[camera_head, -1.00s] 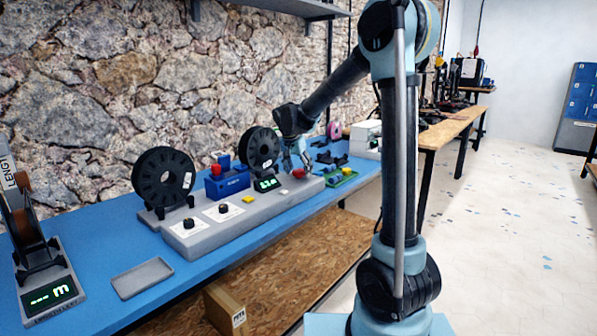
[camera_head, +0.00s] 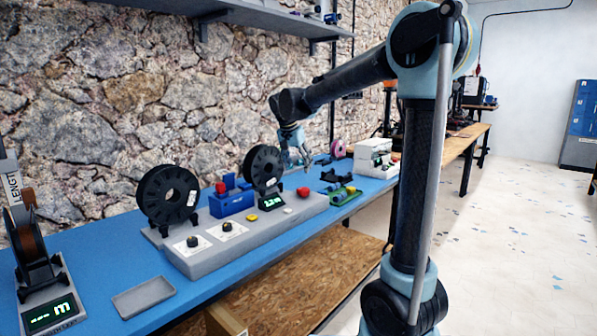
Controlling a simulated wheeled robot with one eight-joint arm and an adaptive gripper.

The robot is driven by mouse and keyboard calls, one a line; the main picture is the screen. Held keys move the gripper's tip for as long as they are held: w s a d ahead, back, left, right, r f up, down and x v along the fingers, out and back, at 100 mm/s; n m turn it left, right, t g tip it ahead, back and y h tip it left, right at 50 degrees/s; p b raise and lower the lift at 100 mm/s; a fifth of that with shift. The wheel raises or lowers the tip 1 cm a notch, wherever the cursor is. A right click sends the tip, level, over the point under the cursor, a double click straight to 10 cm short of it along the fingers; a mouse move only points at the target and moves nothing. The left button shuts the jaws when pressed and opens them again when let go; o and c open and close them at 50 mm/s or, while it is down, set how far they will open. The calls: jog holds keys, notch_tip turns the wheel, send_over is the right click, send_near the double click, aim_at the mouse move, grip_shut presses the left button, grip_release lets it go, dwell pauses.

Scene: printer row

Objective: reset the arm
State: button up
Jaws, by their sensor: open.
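My arm rises on the right of the head view, bends at the elbow and reaches left over the blue bench. My gripper (camera_head: 296,160) hangs from its end, pointing down above the bench, to the right of the rear black spool. It is open and nothing shows between its fingers. It appears to be above the red button (camera_head: 302,191) on the grey control panel (camera_head: 200,263), apart from it. The fingertips are small, so the exact gap is hard to judge.
Two black spools (camera_head: 168,197) stand at the panel, with a blue box (camera_head: 232,203) between them. A green tray (camera_head: 341,196) lies right of the panel, and an empty grey tray (camera_head: 143,297) in front. A wall shelf (camera_head: 240,12) hangs above. The floor at right is clear.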

jog(key=s+d+f+n+g, duration=0.1)
jog(key=s+d+f, duration=0.2)
jog(key=s+d, duration=0.55)
jog(key=s+d+f+n, duration=0.1)
jog(key=s+d+f, duration=0.1)
jog(key=s+d, duration=0.65)
jog(key=s+d+f+n+y, duration=0.1)
jog(key=s+d+f, duration=0.3)
jog(key=s+f, duration=0.4)
jog(key=s+d+f+n, duration=0.2)
jog(key=s+d+f, duration=0.2)
jog(key=s+f, duration=0.3)
jog(key=s, duration=0.4)
jog(key=shift+f+g+y, duration=0.35)
jog(key=shift+g+y, duration=0.05)
jog(key=shift+d, duration=0.1)
jog(key=shift+w+f, duration=0.2)
jog(key=shift+w, duration=0.1)
